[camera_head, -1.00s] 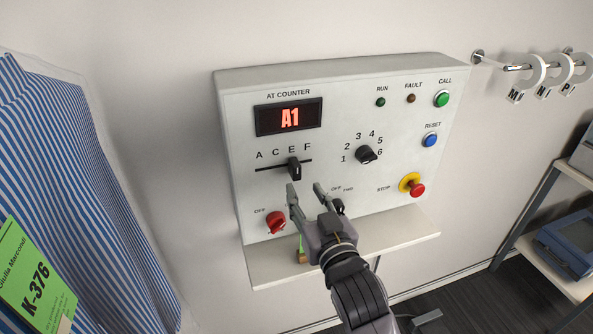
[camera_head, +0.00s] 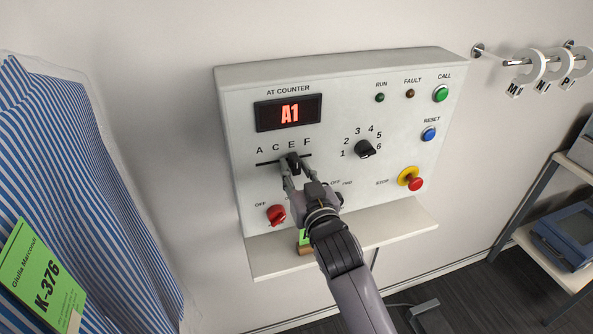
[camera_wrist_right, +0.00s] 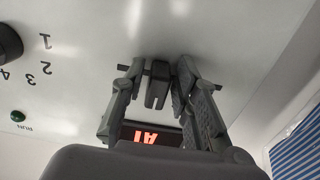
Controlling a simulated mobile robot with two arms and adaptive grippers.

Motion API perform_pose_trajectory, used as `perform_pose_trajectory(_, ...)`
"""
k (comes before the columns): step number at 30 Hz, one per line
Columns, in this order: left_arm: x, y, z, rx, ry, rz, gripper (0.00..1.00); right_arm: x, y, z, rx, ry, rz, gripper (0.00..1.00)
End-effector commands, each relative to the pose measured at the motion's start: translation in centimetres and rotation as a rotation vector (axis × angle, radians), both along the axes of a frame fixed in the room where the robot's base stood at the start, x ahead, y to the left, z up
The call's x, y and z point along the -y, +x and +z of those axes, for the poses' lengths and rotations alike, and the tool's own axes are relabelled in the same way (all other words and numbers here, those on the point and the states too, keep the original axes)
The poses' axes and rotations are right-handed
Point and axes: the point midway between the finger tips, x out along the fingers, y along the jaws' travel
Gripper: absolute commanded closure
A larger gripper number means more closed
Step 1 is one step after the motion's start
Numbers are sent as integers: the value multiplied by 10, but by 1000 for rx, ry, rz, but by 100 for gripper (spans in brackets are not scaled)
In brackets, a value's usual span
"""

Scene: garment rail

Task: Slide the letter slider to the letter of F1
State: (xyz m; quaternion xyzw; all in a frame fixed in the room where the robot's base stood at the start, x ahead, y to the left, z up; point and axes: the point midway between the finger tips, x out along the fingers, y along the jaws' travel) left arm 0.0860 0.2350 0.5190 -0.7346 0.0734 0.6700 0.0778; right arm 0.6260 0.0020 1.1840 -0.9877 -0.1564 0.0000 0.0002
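The letter slider (camera_head: 293,162) is a black knob on a short dark slot under the letters A, C, E and F. It stands about under E. The display (camera_head: 288,113) reads A1 in red. My right gripper (camera_head: 295,171) is at the slider, with a fingertip on each side of it. In the right wrist view the slider knob (camera_wrist_right: 157,86) shows between the two spread fingers of my right gripper (camera_wrist_right: 160,72), with a gap visible on both sides. Part of the knob is hidden by the fingers in the head view. My left gripper is not in view.
A red switch (camera_head: 276,214) sits below left, and a red stop button (camera_head: 415,184) on yellow at right. A shelf (camera_head: 400,235) juts out below. Striped cloth (camera_head: 90,200) hangs at left.

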Motion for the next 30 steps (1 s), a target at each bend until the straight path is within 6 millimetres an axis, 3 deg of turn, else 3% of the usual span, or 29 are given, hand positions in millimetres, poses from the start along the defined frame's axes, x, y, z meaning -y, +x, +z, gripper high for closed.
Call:
perform_pose_trajectory(11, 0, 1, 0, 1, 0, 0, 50, 0, 0, 0, 0, 0, 0, 99)
perform_pose_trajectory(30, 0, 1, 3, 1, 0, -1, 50, 7, 2, 0, -1, -4, -1, 100)
